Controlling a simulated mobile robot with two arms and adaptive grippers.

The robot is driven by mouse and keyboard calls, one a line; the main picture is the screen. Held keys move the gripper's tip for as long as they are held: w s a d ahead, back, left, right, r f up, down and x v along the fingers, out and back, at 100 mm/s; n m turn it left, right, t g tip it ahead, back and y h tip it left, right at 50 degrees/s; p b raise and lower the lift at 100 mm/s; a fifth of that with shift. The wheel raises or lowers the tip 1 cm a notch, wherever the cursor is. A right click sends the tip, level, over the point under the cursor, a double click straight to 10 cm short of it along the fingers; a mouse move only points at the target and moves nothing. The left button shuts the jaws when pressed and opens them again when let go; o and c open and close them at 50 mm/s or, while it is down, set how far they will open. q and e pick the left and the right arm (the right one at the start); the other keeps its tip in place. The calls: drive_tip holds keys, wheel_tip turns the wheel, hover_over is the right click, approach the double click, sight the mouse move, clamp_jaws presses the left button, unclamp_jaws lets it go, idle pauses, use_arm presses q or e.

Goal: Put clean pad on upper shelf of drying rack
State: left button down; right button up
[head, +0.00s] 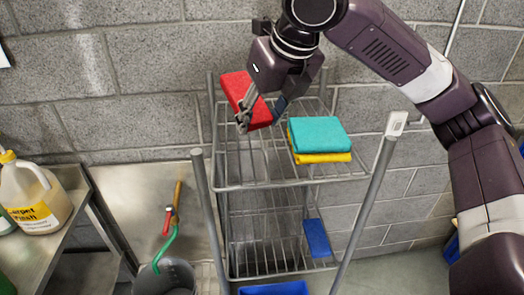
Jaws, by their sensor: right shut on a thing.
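My right gripper (262,112) is shut on a red pad (240,88) and holds it tilted over the left part of the upper shelf of the drying rack (240,175). I cannot tell whether the pad touches the shelf wires. A teal pad (318,133) lies on a yellow pad (330,158) on the right part of the same shelf. A blue pad (317,238) is on the lower shelf at the right. My left gripper is not in view.
A steel table at left holds a jug (35,200) of carpet finish. A grey bucket (165,280) with a green-handled tool (166,246) stands left of the rack. A blue container (273,289) is below the rack. The upper shelf's front left is clear.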

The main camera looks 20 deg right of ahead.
hover_over(257, 163)
drive_tip(key=s, duration=0.2)
wheel_tip(257, 163, down, 4)
drive_tip(key=shift+d+f, duration=0.1)
drive_tip(key=shift+f, duration=0.65)
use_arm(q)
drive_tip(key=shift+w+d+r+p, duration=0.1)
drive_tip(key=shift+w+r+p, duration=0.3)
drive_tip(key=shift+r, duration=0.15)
use_arm(e)
drive_tip(key=shift+f, duration=1.8)
drive_tip(key=shift+f, duration=0.1)
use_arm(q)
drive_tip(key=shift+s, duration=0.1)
use_arm(e)
drive_tip(key=o, duration=1)
drive_tip(key=shift+s+r, duration=0.1)
drive_tip(key=shift+r, duration=0.3)
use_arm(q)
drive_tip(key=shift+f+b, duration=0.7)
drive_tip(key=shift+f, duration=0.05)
use_arm(e)
drive_tip(key=v, duration=1.1)
drive_tip(key=shift+r, duration=0.2)
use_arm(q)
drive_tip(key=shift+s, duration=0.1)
use_arm(e)
drive_tip(key=shift+s+f, duration=0.1)
drive_tip(key=shift+s, duration=0.05)
